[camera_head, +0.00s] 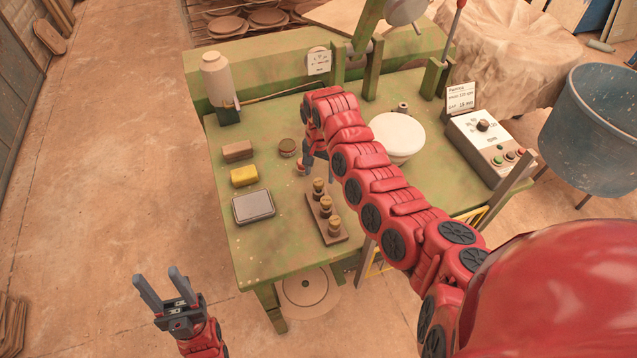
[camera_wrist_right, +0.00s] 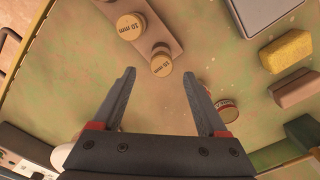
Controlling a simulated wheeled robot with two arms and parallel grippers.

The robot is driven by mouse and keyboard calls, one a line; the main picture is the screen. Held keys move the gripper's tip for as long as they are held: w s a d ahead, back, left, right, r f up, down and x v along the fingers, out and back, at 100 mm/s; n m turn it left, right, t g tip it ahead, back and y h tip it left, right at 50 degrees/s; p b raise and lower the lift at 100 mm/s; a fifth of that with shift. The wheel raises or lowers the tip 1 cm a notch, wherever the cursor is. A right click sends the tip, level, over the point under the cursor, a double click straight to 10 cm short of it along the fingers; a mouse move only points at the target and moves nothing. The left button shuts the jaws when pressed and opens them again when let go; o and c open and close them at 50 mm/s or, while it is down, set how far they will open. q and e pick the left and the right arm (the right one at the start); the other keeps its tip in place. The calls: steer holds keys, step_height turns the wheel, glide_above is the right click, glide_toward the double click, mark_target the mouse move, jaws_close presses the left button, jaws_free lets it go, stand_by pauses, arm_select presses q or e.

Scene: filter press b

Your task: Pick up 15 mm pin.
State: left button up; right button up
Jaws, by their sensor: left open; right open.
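Three brass-topped pins stand upright in a brown wooden rack (camera_head: 341,239) on the green table. They are the far pin (camera_head: 319,186), the middle pin (camera_head: 326,204) and the near pin (camera_head: 334,226). My right gripper (camera_wrist_right: 158,75) is open and empty, above the table by the rack's far end. My left gripper (camera_head: 157,275) is open and empty, left of the table.
A grey tin (camera_head: 254,207), a yellow sponge (camera_head: 244,176) and a brown block (camera_head: 237,151) lie left of the rack. A small round tin (camera_head: 288,147) stands beyond it. A white bowl (camera_head: 397,137) and a control box (camera_head: 488,146) are to the right. A card (camera_head: 461,98) reads 15 mm.

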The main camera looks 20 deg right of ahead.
mark_target(318, 181)
steer(key=f+p, duration=0.1)
steer(key=f, duration=0.2)
steer(key=shift+s+a+f+p, duration=0.1)
steer(key=shift+a+f+p, duration=0.1)
steer(key=shift+f+p, duration=0.2)
steer(key=shift+f, duration=0.45)
jaws_close()
